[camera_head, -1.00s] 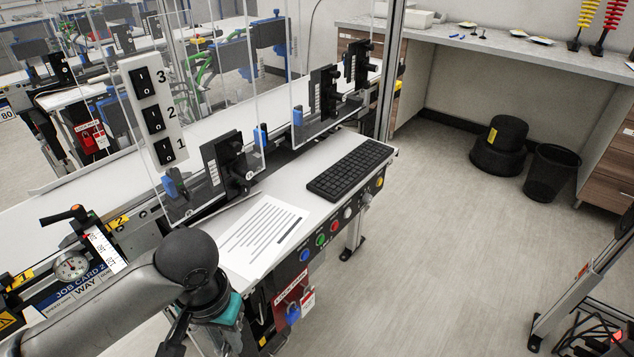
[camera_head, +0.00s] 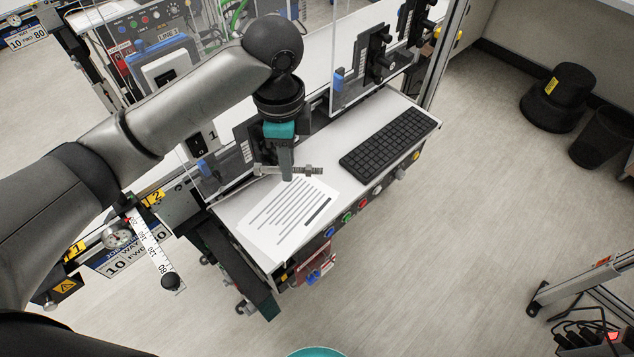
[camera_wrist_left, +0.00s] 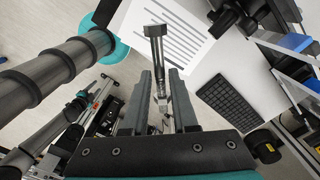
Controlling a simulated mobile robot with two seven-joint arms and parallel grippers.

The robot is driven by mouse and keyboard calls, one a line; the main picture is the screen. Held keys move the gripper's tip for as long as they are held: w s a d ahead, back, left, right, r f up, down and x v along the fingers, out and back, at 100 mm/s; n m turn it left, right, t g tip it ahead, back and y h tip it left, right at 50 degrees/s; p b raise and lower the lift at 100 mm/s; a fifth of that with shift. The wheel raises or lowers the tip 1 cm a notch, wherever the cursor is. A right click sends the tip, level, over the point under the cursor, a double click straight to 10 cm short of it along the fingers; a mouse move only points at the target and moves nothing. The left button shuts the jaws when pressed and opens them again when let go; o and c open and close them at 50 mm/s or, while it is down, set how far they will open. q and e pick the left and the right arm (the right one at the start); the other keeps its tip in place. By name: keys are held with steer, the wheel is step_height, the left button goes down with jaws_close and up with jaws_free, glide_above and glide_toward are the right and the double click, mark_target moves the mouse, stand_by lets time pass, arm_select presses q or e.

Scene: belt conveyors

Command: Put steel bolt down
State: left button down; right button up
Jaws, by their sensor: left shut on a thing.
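My left gripper (camera_head: 287,172) points down above the white control desk (camera_head: 232,208) and is shut on the steel bolt (camera_head: 309,170). The bolt is grey and lies roughly level across the fingertips, over the top edge of the printed sheet (camera_head: 280,232). In the left wrist view the bolt (camera_wrist_left: 156,48) reaches out from between the fingers of my left gripper (camera_wrist_left: 161,76), its head at the far end. The bolt looks clear of the desk, but its exact height is hard to tell. My right gripper is not in view.
A black keyboard (camera_head: 390,142) lies right of the sheet. Coloured buttons (camera_head: 347,217) line the desk's front edge. A clear guard panel with black latches (camera_head: 380,52) stands behind. A gauge (camera_head: 117,236) and ruler (camera_head: 150,252) are at left. Open floor lies in front.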

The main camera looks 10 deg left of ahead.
arm_select(q)
steer(key=b, duration=0.1)
glide_above(295, 220)
step_height(295, 220, down, 12)
steer(key=shift+f, duration=0.25)
steer(key=shift+f+b, duration=0.45)
steer(key=shift+f, duration=2.05)
steer(key=shift+f, duration=0.15)
steer(key=c, duration=0.7)
jaws_free()
step_height(295, 220, up, 12)
steer(key=shift+r+p, duration=0.2)
steer(key=shift+p, duration=0.55)
